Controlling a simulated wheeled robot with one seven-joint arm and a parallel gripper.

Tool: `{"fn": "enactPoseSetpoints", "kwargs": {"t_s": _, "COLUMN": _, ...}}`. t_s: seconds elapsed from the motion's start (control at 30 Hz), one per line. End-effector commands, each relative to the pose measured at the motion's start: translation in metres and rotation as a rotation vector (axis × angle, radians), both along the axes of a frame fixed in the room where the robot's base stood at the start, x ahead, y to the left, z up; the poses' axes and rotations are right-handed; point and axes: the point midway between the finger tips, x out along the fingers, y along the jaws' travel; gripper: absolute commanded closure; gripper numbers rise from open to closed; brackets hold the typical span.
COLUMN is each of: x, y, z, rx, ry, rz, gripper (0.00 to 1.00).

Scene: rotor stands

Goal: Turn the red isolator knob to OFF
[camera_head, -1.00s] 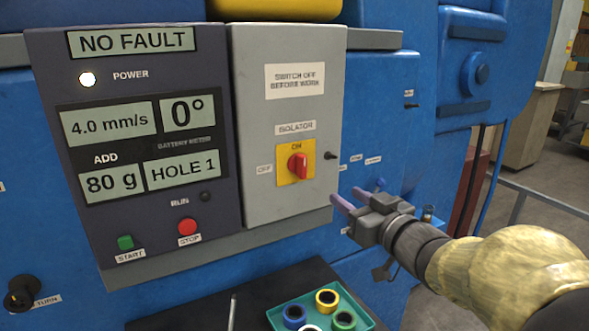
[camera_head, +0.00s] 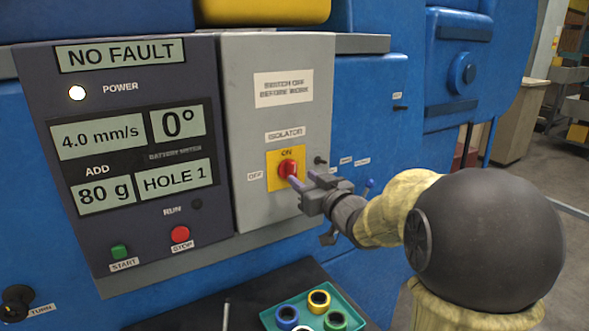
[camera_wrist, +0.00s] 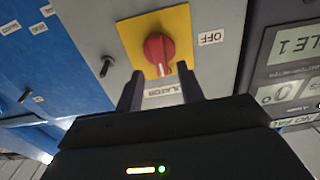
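The red isolator knob (camera_head: 287,168) sits on a yellow plate (camera_head: 272,182) on the grey cabinet, with ON above it and OFF to its left. Its grip stands upright, in line with ON. My gripper (camera_head: 293,181) is at the knob's lower right, fingers pointing at it. In the wrist view, which is turned over, the knob (camera_wrist: 159,50) lies just beyond and between the tips of my open gripper (camera_wrist: 160,72). The fingers are apart with nothing held. I cannot tell whether a tip touches the knob.
A dark peg (camera_head: 320,160) sticks out right of the knob. The display panel (camera_head: 135,225) at left reads NO FAULT and 0°, with its power lamp (camera_head: 77,93) lit. A green tray (camera_head: 352,312) with several coloured rings lies below.

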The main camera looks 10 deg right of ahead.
Motion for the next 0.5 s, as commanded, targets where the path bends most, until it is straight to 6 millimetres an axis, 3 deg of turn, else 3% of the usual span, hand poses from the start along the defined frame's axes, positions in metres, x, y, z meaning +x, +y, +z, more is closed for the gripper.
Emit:
{"fn": "enactPoseSetpoints", "kwargs": {"t_s": 0.2, "x": 0.032, "y": 0.011, "z": 0.001, "rx": 0.000, "ry": 0.002, "rz": 0.001, "gripper": 0.62}}
{"fn": "enactPoseSetpoints", "kwargs": {"t_s": 0.5, "x": 0.044, "y": 0.015, "z": 0.000, "rx": 0.000, "ry": 0.000, "rz": 0.000, "gripper": 0.62}}
